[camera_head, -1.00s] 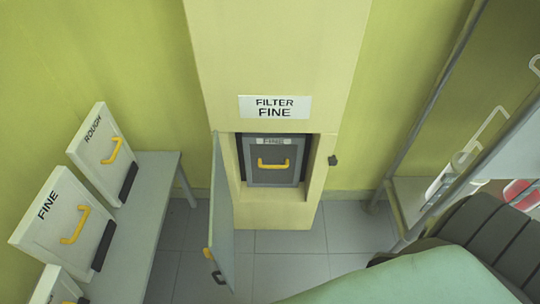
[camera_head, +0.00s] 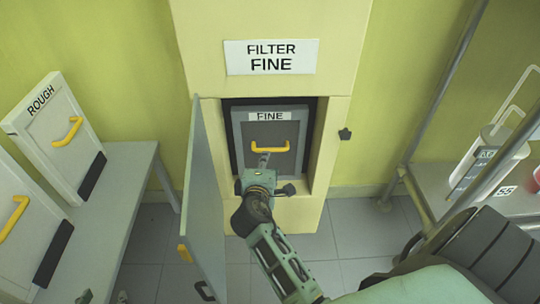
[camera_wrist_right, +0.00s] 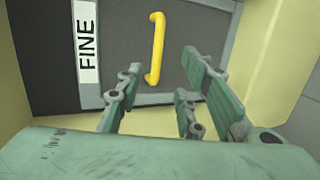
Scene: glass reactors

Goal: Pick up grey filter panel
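The grey filter panel (camera_head: 291,132) sits in the open cabinet niche, with a "FINE" label and a yellow handle (camera_head: 270,147). In the right wrist view the panel (camera_wrist_right: 203,32) fills the top, and its handle (camera_wrist_right: 155,48) looks upright. My right gripper (camera_head: 262,166) is in front of the panel, just below the handle in the head view. In the right wrist view my right gripper (camera_wrist_right: 163,88) has its fingers spread, with nothing held between them. The handle lies ahead of the fingers, apparently not gripped. My left gripper is not in view.
The cabinet door (camera_head: 205,195) stands open left of my right arm. A bench (camera_head: 135,165) at left bears white panels, one marked "ROUGH" (camera_head: 62,135). The niche walls (camera_head: 325,150) stand close on both sides. A metal rack (camera_head: 425,185) is at right.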

